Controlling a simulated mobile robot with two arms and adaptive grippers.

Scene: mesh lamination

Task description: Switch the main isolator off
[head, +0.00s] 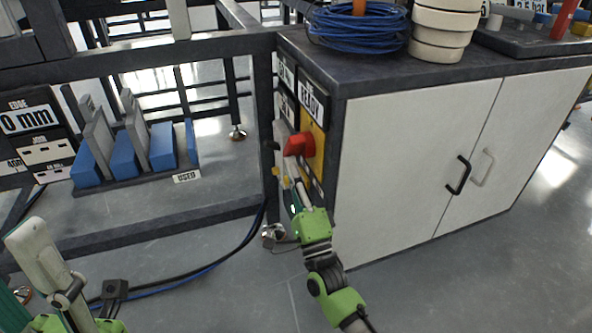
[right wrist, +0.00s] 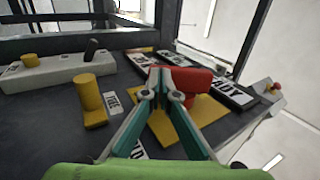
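The main isolator has a red handle (head: 299,145) on a yellow plate (head: 315,142), on the cabinet's end panel. In the right wrist view the red handle (right wrist: 190,78) lies just beyond my fingertips, with the yellow plate (right wrist: 205,112) around it. My right gripper (head: 291,172) reaches up to the handle from below. Its fingertips (right wrist: 160,74) are close together and overlap the handle's left end; I cannot tell whether they touch or pinch it. Part of my left gripper (head: 38,250) shows at the lower left, away from the isolator; its finger opening is cut off.
The panel also carries a READY label (head: 313,96) and yellow posts (right wrist: 88,95) beside the handle. The white cabinet (head: 400,170) stands right of my right arm. A rack of blue blocks (head: 125,155) stands left. Cables (head: 190,275) cross the floor.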

